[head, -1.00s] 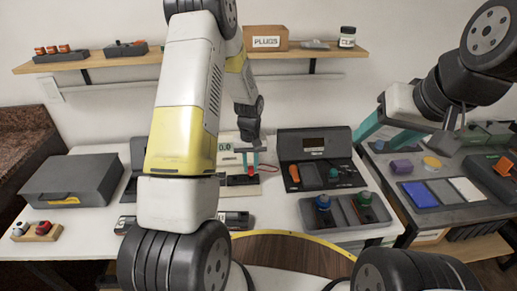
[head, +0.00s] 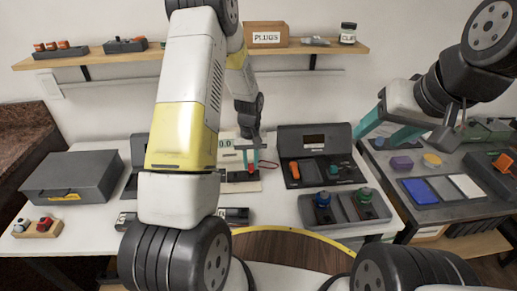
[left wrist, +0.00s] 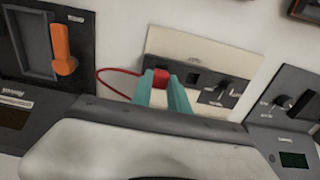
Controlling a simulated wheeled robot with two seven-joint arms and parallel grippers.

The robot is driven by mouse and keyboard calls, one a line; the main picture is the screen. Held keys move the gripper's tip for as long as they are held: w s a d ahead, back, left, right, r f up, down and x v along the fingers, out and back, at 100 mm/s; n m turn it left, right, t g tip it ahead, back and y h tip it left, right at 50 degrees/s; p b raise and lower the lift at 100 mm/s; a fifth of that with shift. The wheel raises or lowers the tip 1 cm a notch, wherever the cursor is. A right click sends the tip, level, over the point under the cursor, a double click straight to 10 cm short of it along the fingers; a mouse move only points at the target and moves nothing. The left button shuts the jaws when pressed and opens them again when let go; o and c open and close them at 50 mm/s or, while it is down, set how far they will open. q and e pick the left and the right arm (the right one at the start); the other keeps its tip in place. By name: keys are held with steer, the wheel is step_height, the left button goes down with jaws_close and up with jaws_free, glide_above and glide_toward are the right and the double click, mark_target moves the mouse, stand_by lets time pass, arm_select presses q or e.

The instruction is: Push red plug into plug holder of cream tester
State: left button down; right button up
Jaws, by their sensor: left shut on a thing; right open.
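The cream tester (left wrist: 208,56) lies flat on the white table. It has a dark square opening (left wrist: 194,79) and a black knob in the left wrist view. My left gripper (head: 250,168) is over the tester, its teal fingers shut on the red plug (left wrist: 160,78). The plug is at the tester's left part in the left wrist view; a red cable (left wrist: 112,75) loops away from it. The fingers hide its lower end, so I cannot tell how deep it sits. My right gripper (head: 388,130) is open and empty, above the right-hand bench.
A dark open case with an orange part (head: 294,170) stands right of the tester. A grey tray (head: 345,209) holds blue and green knobs. A closed grey box (head: 72,176) is at left. A shelf (head: 190,58) runs along the wall.

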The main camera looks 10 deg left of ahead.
mark_target(251, 164)
arm_select(q)
steer(key=shift+f, duration=1)
stand_by(1.8)
steer(key=c, duration=0.9)
jaws_free()
steer(key=shift+r, duration=0.25)
steer(key=shift+r, duration=1.25)
steer(key=shift+r, duration=0.15)
steer(key=shift+r, duration=2.9)
